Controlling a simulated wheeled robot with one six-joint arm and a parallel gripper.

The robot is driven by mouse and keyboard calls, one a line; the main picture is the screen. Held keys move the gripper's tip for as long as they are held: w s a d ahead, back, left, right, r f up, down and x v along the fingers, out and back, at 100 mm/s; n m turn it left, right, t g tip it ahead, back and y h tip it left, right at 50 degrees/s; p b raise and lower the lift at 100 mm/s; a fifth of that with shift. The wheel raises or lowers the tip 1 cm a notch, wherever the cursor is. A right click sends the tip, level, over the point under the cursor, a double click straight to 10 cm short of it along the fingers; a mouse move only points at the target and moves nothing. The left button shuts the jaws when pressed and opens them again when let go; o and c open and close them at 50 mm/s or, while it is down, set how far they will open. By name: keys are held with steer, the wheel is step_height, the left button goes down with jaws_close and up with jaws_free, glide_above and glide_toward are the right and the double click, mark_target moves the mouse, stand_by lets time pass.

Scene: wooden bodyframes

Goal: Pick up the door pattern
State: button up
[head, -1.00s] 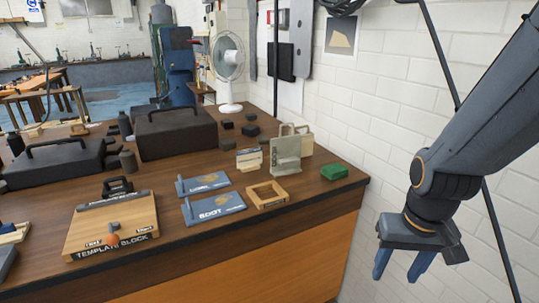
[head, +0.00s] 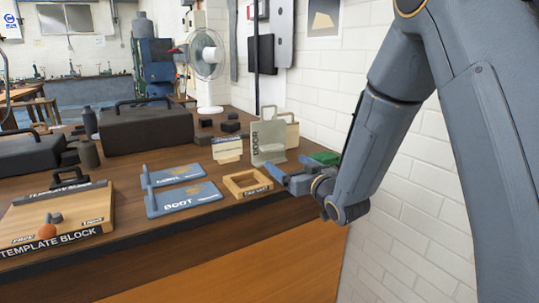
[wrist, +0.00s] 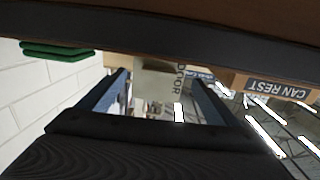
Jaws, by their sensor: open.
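The door pattern (head: 268,148) is a pale grey-green upright board with a handle loop at its top and "DOOR" lettered down its side. It stands on the bench toward the right end in the head view. My gripper (head: 278,178) is open and empty, in front of the door pattern and just right of the can rest. In the wrist view, the door pattern (wrist: 158,88) shows between the two open fingers, some way beyond them. Its lower part is partly hidden by my gripper in the head view.
The wooden can rest (head: 232,190) lies close left of my gripper. A green block (head: 326,157) sits behind my wrist. Blue boot (head: 170,203) and cowl (head: 165,175) patterns lie left, with the template block (head: 85,213) beyond. A cream board (head: 293,133) stands close behind the door pattern.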

steer(key=shift+w+a+r, duration=0.15)
steer(key=shift+w+a, duration=0.4)
steer(key=x, duration=0.4)
steer(key=p+x, duration=0.1)
steer(key=x, duration=0.1)
steer(key=shift+w+r, duration=0.35)
steer(key=shift+c, duration=0.2)
steer(key=c, duration=1.2)
glide_toward(277, 123)
steer(key=a, duration=0.1)
steer(key=w+a+r, duration=0.1)
steer(key=a, duration=0.1)
steer(key=w+a, duration=0.1)
steer(key=shift+w+a+r, duration=0.15)
steer(key=shift+w+a, duration=0.1)
steer(key=shift+a, duration=0.1)
